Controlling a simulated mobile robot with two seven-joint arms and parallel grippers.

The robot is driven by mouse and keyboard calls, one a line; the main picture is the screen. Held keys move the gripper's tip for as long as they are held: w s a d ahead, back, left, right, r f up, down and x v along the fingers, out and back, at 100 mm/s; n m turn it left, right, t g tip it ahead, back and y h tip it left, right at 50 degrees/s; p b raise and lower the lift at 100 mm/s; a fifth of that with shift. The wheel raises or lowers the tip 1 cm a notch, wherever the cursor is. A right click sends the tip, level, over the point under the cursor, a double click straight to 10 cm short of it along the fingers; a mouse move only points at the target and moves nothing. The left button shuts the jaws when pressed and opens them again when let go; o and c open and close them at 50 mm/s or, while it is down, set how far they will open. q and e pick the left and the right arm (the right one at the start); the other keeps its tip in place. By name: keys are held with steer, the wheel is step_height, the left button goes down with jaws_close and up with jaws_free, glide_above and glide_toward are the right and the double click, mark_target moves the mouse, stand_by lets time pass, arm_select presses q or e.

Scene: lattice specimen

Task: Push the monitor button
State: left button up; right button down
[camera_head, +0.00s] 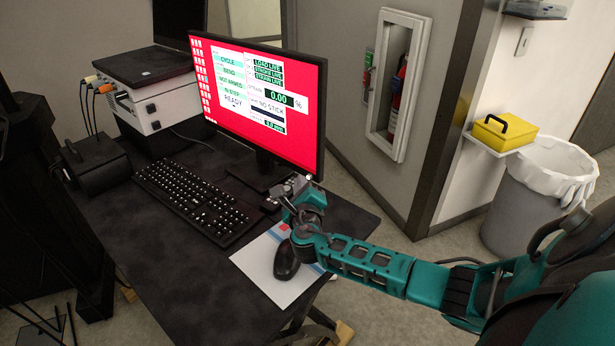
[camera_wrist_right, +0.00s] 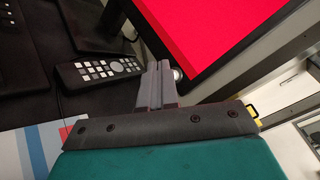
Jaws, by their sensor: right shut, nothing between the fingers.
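The monitor (camera_head: 313,110) stands on the dark desk with a bright red screen and white and green panels. Its red screen and black lower frame (camera_wrist_right: 187,92) also show in the right wrist view. A small round silvery thing, probably the monitor button (camera_wrist_right: 178,73), shows at the lower frame, just right of the fingertips. My right gripper (camera_head: 306,179) is at the monitor's lower right corner. In the wrist view its fingers (camera_wrist_right: 158,66) are shut and empty, close to the button; I cannot tell whether they touch it. My left gripper is out of view.
A black keyboard (camera_head: 197,202) lies before the monitor. A keypad (camera_wrist_right: 98,70) lies left of my fingers. A black mouse (camera_head: 287,262) sits on a pale mat (camera_head: 252,262) beneath my right arm. A white instrument box (camera_head: 160,106) stands at the back left.

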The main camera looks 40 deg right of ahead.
steer(key=shift+a, duration=0.2)
steer(key=a, duration=0.3)
steer(key=s+a+p, duration=0.1)
steer(key=a, duration=0.1)
steer(key=shift+s+a, duration=0.2)
steer(key=shift+a, duration=0.2)
stand_by(0.6)
